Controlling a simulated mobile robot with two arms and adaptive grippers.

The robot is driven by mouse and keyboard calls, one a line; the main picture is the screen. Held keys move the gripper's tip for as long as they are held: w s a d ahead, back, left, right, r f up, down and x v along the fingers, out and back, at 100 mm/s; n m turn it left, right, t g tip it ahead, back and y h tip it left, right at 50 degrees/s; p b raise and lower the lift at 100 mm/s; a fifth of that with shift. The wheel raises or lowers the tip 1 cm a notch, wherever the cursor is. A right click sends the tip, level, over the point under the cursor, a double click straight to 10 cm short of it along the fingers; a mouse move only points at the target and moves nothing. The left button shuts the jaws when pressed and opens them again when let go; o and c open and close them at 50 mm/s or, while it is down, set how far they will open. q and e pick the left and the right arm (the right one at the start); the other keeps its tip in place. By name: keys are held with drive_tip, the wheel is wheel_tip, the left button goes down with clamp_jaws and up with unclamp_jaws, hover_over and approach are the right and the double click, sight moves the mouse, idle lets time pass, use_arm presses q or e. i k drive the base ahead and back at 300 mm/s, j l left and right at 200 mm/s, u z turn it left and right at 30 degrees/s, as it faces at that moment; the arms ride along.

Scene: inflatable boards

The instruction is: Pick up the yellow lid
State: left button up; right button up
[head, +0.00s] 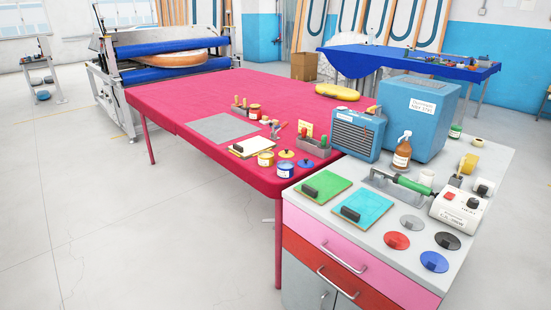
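A small yellow lid (286,154) with a dark knob lies on the red table (215,85), near its front right corner. It sits between two small cans with pale labels: one can (266,160) to its left, and another can (285,170) just in front of it. A blue lid (305,163) lies to its right. Neither of my grippers is in view.
The cabinet (375,262) at right holds a green pad (325,187), a teal pad (362,205) and several coloured discs. Open floor lies at left.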

sight(287, 154)
drive_tip(key=i+j+z, duration=0.15)
drive_tip(key=z, duration=0.2)
drive_tip(key=i+j+z, duration=0.15)
drive_tip(key=z, duration=0.2)
drive_tip(key=i+j+z, duration=0.1)
drive_tip(key=j+z, duration=0.25)
drive_tip(key=i+l, duration=0.05)
drive_tip(key=l, duration=0.05)
